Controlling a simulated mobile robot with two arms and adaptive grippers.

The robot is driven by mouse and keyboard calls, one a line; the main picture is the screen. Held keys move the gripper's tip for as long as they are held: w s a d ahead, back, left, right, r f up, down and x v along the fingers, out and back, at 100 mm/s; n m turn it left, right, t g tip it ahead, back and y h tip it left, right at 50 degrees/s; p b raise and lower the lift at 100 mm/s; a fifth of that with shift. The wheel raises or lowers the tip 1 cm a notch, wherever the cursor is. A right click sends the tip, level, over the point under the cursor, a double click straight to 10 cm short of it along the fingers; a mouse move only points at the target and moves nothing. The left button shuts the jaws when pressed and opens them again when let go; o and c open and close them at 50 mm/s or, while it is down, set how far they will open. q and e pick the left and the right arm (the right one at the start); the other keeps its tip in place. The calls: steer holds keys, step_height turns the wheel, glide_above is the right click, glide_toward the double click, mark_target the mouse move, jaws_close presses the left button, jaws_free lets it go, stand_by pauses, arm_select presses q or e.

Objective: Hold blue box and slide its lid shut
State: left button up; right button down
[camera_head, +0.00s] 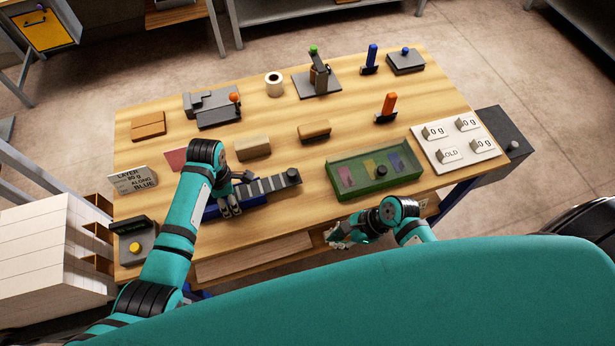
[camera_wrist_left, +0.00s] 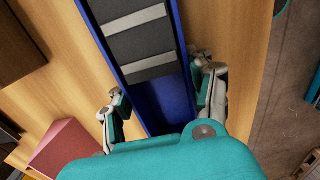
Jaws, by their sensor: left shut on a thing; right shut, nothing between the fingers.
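The blue box (camera_head: 254,201) lies near the front edge of the table, left of centre. Its dark lid (camera_head: 272,185) has pale grey cross bars and a black knob at its right end. In the left wrist view the lid (camera_wrist_left: 138,40) lies between the blue side rails, and the blue end of the box (camera_wrist_left: 166,106) near my gripper is uncovered. My left gripper (camera_head: 229,205) is shut on the box's left end, with one finger on each side (camera_wrist_left: 163,104). My right gripper (camera_head: 340,238) is shut and empty, off the table's front edge, right of the box.
A green tray (camera_head: 374,188) with coloured pieces stands right of the box. A grey device with a yellow button (camera_head: 135,248) and a sign (camera_head: 134,180) stand at left. Bare table lies between box and tray.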

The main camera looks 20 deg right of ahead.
steer(key=w+d+r+m+t, duration=0.2)
steer(key=w+r+m, duration=0.15)
steer(key=r, duration=0.55)
steer(key=w+d+r+m+t, duration=0.2)
steer(key=w+r, duration=0.2)
steer(key=r, duration=0.4)
steer(key=shift+n+h, duration=0.25)
steer(key=shift+h, duration=0.05)
steer(key=x, duration=1)
steer(key=shift+w+a+f, duration=0.1)
steer(key=shift+w+a, duration=0.05)
steer(key=shift+w+a+f, duration=0.15)
steer(key=shift+w+a, duration=0.9)
steer(key=shift+a, duration=0.05)
steer(key=shift+w+a, duration=0.15)
steer(key=shift+a, duration=0.05)
glide_toward(270, 190)
steer(key=x, duration=0.5)
steer(key=shift+w+a, duration=0.15)
steer(key=shift+w, duration=0.05)
steer(key=shift+f, duration=0.1)
